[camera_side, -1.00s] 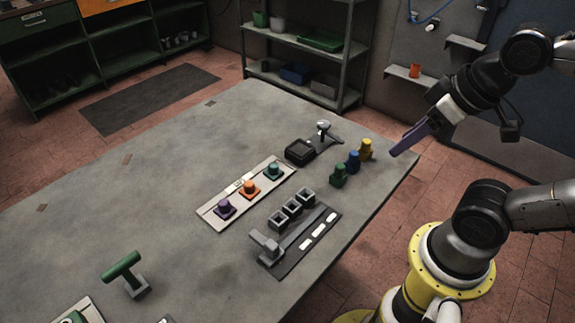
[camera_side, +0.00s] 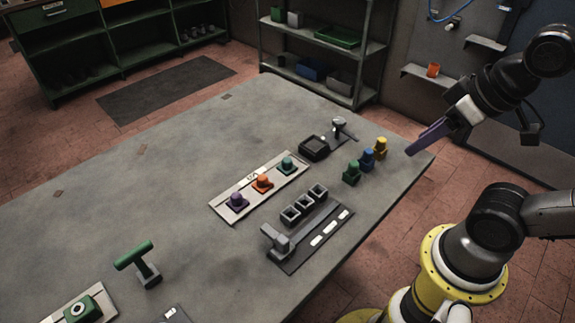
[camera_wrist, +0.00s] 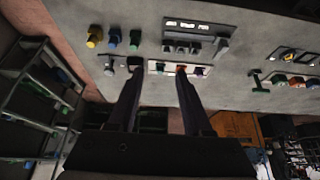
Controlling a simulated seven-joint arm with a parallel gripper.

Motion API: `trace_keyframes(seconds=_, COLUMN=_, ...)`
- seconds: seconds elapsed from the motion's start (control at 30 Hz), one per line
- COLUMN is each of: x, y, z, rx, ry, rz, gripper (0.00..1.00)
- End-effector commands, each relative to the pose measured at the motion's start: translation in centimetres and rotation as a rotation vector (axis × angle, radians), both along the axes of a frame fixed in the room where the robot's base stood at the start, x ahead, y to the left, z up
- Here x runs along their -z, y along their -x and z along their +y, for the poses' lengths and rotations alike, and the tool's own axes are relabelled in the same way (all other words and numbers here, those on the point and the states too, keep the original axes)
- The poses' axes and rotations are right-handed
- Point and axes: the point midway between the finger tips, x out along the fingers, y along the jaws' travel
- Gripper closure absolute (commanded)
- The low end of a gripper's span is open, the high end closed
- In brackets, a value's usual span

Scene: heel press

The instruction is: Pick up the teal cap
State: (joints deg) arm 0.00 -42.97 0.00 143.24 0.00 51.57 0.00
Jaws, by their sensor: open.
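The teal cap (camera_side: 287,164) stands at the far right end of a pale strip (camera_side: 217,211) on the table, in line with an orange cap (camera_side: 262,183) and a purple cap (camera_side: 237,200). My gripper (camera_side: 409,152) is at the table's right edge, well apart from the teal cap and beyond the coloured pegs. In the wrist view my gripper (camera_wrist: 158,72) shows two dark fingers spread apart with nothing between them. The teal cap (camera_wrist: 160,67) appears small and distant between the fingertips there.
Green (camera_side: 352,172), blue (camera_side: 367,160) and yellow (camera_side: 381,148) pegs stand between my gripper and the strip. A black tray (camera_side: 313,148) and an upright tool (camera_side: 339,128) are behind. Grey sockets (camera_side: 304,205) and a dark plate (camera_side: 328,232) lie in front. The table's left half is mostly clear.

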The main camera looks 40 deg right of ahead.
Motion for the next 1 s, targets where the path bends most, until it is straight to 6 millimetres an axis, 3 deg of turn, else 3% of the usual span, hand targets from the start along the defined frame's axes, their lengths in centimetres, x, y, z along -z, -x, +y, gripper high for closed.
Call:
trace_keyframes(seconds=0.2, x=0.0, y=0.0, z=0.0, rx=0.000, ry=0.000, rz=0.000, gripper=0.50)
trace_keyframes(seconds=0.33, x=0.0, y=0.0, z=0.0, rx=0.000, ry=0.000, rz=0.000, gripper=0.29)
trace_keyframes(seconds=0.67, x=0.0, y=0.0, z=0.0, rx=-0.019, ry=0.010, rz=0.000, gripper=0.29)
trace_keyframes(seconds=0.8, x=-0.2, y=0.0, z=0.0, rx=-0.134, ry=0.072, rz=0.003, gripper=0.29)
trace_keyframes(seconds=1.0, x=-3.8, y=-2.6, z=0.0, rx=-0.423, ry=0.232, rz=-0.023, gripper=0.29)
